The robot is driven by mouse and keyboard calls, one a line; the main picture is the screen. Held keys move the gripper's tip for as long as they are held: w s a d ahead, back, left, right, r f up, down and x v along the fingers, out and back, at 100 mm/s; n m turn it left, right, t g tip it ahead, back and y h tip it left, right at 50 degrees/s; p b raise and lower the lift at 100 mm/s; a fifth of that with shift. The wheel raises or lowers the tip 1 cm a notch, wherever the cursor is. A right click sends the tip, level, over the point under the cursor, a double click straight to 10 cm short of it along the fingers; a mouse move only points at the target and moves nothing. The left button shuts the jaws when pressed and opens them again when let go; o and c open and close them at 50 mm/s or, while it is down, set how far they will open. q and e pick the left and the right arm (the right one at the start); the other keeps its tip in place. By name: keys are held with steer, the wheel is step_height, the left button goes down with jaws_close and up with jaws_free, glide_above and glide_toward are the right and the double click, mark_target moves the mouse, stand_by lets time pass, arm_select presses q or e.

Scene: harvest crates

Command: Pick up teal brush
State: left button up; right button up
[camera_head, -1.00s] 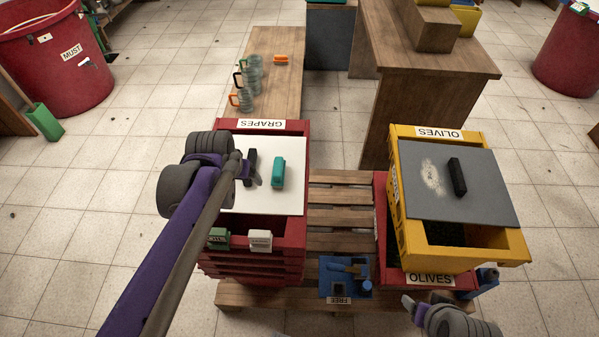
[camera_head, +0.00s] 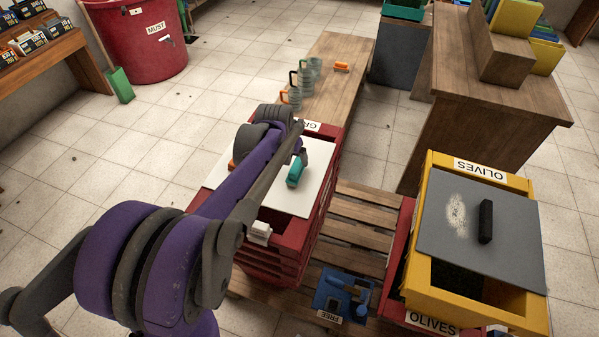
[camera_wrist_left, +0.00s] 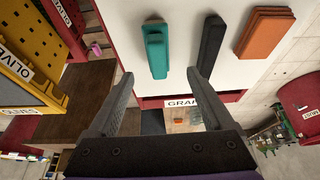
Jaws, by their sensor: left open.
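The teal brush (camera_head: 295,171) lies on the white board (camera_head: 310,187) that covers the red GRAPES crate. In the left wrist view the teal brush (camera_wrist_left: 155,50) lies ahead of my fingertips, between their lines and a little nearer the left finger. My left gripper (camera_wrist_left: 158,74) is open and empty, with its fingers apart from the brush. In the head view the left gripper (camera_head: 303,150) is over the board beside the brush, partly hidden by its own arm. A black block (camera_wrist_left: 211,45) lies right of the teal brush in the wrist view. My right gripper is out of view.
A white item (camera_head: 260,231) hangs at the red crate's near edge. The yellow OLIVES crate (camera_head: 441,165) stands to the right, with a grey lid. A blue FREE box (camera_head: 332,292) sits on the pallet between.

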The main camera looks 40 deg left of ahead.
mark_target(296, 165)
arm_select(q)
steer(key=x, duration=0.8)
steer(key=shift+d+r+b, duration=0.1)
steer(key=shift+d+b, duration=0.1)
steer(key=shift+b, duration=0.1)
steer(key=shift+c, duration=0.3)
jaws_close()
